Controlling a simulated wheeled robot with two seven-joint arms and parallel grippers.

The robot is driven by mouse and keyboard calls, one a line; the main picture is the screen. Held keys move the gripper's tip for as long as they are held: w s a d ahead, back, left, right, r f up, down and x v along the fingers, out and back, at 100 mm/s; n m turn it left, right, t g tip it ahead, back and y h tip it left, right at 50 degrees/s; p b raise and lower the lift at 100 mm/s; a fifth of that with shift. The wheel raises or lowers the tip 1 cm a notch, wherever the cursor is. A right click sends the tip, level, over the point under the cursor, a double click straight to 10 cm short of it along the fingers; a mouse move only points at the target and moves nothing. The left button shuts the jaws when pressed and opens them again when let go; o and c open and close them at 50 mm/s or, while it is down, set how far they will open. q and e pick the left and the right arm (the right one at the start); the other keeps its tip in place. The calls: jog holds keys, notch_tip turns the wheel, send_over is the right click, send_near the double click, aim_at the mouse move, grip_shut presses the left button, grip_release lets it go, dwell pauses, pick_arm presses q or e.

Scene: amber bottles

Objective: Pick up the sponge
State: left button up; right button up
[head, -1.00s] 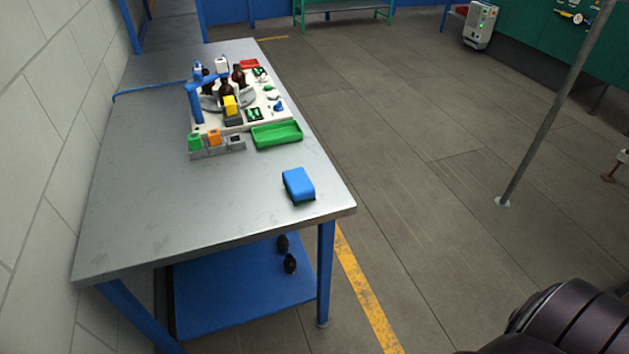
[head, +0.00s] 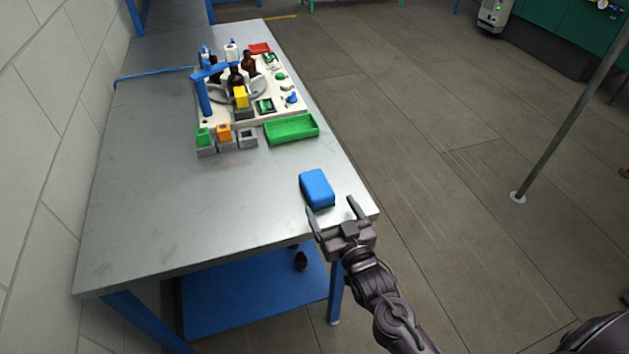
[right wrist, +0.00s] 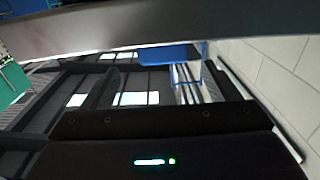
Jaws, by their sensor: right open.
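The blue sponge (head: 317,188) lies on the metal table near its front right corner, in the head view. My right gripper (head: 332,210) is open, its two fingers pointing toward the sponge from the near side. Its fingertips are close to the sponge's near edge; I cannot tell whether they touch it. Nothing is between the fingers. The right wrist view does not clearly show the sponge. My left gripper is in neither view.
The table (head: 150,215) is bare left of the sponge. A green tray (head: 291,128) stands behind it. Farther back is a white board (head: 293,108) with brown bottles (head: 236,77) and small coloured parts. A blue shelf (head: 240,305) sits below. Open floor lies right.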

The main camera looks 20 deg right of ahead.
aim_at(320, 190)
jog(key=shift+w, duration=0.5)
jog(key=shift+w+a+r, duration=0.1)
jog(key=shift+w+r, duration=0.2)
jog(key=shift+w, duration=0.2)
jog(key=w, duration=0.2)
jog(key=w+p, duration=0.1)
jog(key=shift+w+a, duration=0.35)
jog(key=shift+w, duration=0.6)
jog(key=c, duration=0.4)
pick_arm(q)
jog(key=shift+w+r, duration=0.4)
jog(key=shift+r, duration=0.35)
pick_arm(e)
jog(key=c, duration=0.7)
